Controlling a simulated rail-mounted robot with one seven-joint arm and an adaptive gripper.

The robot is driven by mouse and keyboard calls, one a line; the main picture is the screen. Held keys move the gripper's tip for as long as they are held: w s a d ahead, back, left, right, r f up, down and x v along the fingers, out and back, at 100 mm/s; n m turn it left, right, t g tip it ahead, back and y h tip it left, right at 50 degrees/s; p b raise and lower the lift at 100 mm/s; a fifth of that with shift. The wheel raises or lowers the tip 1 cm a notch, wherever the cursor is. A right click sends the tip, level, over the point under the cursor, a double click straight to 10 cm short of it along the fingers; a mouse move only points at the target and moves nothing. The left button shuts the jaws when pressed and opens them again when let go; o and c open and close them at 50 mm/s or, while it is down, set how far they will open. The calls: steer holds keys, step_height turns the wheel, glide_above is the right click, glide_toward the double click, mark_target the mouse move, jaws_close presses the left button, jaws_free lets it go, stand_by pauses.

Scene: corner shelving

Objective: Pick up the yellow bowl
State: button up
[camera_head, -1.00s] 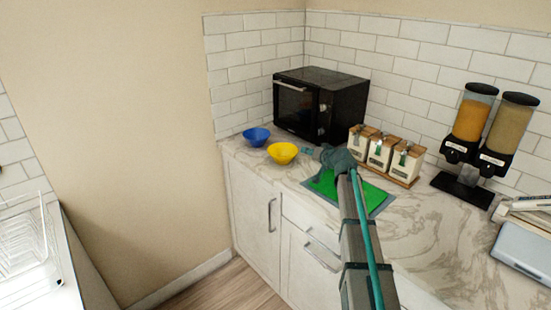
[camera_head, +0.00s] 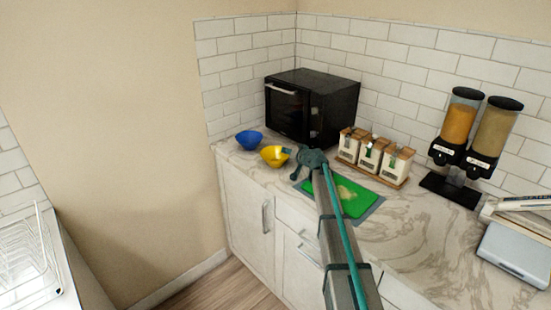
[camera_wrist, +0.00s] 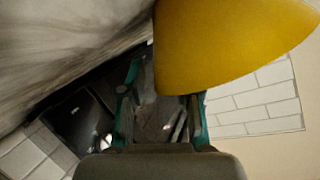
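The yellow bowl (camera_head: 273,157) stands upright on the marble counter, right of the blue bowl (camera_head: 249,139). My gripper (camera_head: 291,163) is at the yellow bowl's right side, with its fingers spread apart. In the wrist view the yellow bowl (camera_wrist: 235,45) fills the upper right, very close to the camera. The teal fingers of my gripper (camera_wrist: 163,105) are apart there, and the bowl covers part of the right finger. Whether a finger touches the bowl cannot be told.
A black microwave (camera_head: 312,105) stands behind the bowls. A rack of white canisters (camera_head: 371,156), a green cutting board (camera_head: 352,197) and cereal dispensers (camera_head: 476,135) are to the right. The counter's front edge is close to the bowls.

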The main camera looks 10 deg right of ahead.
jaws_close()
steer(key=shift+r, duration=0.1)
stand_by(0.5)
